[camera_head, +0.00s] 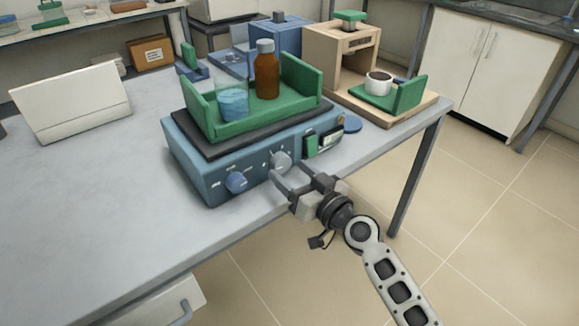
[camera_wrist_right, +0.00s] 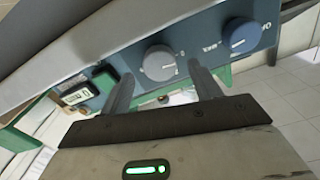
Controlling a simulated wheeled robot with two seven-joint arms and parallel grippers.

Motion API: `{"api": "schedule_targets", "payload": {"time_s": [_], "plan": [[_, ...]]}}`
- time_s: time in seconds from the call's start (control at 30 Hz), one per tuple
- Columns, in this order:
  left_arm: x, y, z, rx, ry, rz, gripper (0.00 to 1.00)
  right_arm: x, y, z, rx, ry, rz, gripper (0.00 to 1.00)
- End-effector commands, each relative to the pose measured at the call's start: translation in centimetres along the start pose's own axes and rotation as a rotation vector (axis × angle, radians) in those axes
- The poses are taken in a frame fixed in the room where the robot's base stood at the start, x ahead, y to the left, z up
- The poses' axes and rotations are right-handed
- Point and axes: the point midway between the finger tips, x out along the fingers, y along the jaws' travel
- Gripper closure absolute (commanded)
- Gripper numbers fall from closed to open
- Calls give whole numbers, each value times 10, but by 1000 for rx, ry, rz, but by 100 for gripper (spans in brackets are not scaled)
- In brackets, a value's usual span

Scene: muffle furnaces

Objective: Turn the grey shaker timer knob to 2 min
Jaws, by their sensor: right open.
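The blue shaker (camera_head: 205,180) stands on the grey table with two round knobs on its front. The grey timer knob (camera_head: 281,161) is the right one in the head view; in the wrist view it is the grey knob (camera_wrist_right: 159,63) with a white pointer line. The blue knob (camera_head: 236,182) sits to its left, and shows in the wrist view (camera_wrist_right: 240,36) at right. My right gripper (camera_head: 287,176) is open in front of the grey knob. In the wrist view its fingers (camera_wrist_right: 163,90) lie on either side of the knob; contact cannot be told. My left gripper is out of view.
A green tray (camera_head: 285,107) on the shaker carries a brown bottle (camera_head: 266,72) and a beaker of blue liquid (camera_head: 232,101). A green switch (camera_head: 310,146) sits right of the grey knob. A wooden machine with a cup (camera_head: 378,84) stands behind right.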

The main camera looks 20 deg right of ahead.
Motion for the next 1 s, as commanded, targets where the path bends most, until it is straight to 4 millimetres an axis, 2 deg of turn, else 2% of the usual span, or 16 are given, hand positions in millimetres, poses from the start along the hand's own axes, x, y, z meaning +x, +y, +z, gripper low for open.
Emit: {"api": "schedule_targets", "payload": {"time_s": [0.17, 0.47, 0.63, 1.0], "plan": [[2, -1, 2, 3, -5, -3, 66, 14, 0, 0, 2, 0, -1, 37], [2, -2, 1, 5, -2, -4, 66, 16, 0, 0, 1, -1, -1, 37], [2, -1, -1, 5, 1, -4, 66, 16, 0, 0, 1, -1, 0, 82], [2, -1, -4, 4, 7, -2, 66, 16, 0, 1, 39, -1, 0, 82]]}}
